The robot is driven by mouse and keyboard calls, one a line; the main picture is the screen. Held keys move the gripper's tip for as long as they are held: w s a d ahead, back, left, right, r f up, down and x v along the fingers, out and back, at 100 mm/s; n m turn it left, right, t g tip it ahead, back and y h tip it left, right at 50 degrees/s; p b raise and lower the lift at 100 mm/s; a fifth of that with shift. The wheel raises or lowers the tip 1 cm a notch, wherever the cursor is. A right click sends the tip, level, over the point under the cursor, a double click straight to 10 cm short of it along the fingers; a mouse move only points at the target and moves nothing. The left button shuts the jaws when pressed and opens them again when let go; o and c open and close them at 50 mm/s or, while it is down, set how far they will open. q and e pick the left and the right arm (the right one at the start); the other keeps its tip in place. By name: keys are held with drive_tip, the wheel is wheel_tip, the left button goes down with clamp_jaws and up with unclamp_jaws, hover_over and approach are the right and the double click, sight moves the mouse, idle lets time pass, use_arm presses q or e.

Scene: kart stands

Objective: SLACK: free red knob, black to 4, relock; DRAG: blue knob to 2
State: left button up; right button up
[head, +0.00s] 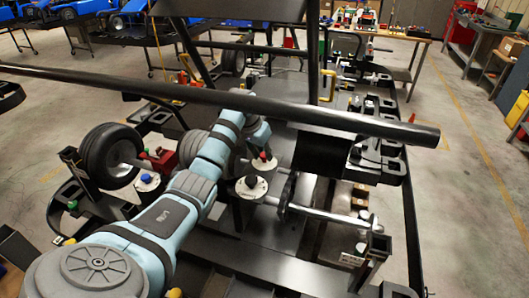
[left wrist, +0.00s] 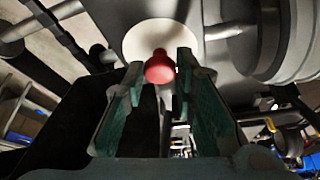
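The red knob (head: 264,157) stands on a white round dial in the middle of the head view. The black knob (head: 251,181) sits on another white dial (head: 259,190) just nearer. The blue knob (head: 146,178) is on a white dial to the left, by a wheel. My left gripper (head: 261,143) points down at the red knob. In the left wrist view the red knob (left wrist: 160,68) shows between the tips of the open fingers (left wrist: 159,80), with small gaps on both sides. I cannot read the dial marks. My right gripper is not in view.
A thick black bar (head: 300,108) crosses the head view above the stand. A black tyre (head: 110,155) stands left of the blue knob. A metal shaft (head: 320,214) runs right of the black knob. Open floor (head: 450,190) lies to the right.

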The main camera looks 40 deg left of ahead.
use_arm(q)
drive_tip(key=shift+d, duration=0.1)
clamp_jaws()
drive_tip(key=shift+n, duration=0.3)
drive_tip(key=n+y, duration=0.1)
drive_tip(key=n, duration=0.2)
drive_tip(key=shift+w+d+r+y, duration=0.1)
drive_tip(key=shift+y, duration=0.2)
drive_tip(key=shift+d+n+g+y, duration=0.1)
drive_tip(key=shift+n+g+y, duration=0.45)
drive_tip(key=shift+n, duration=1.25)
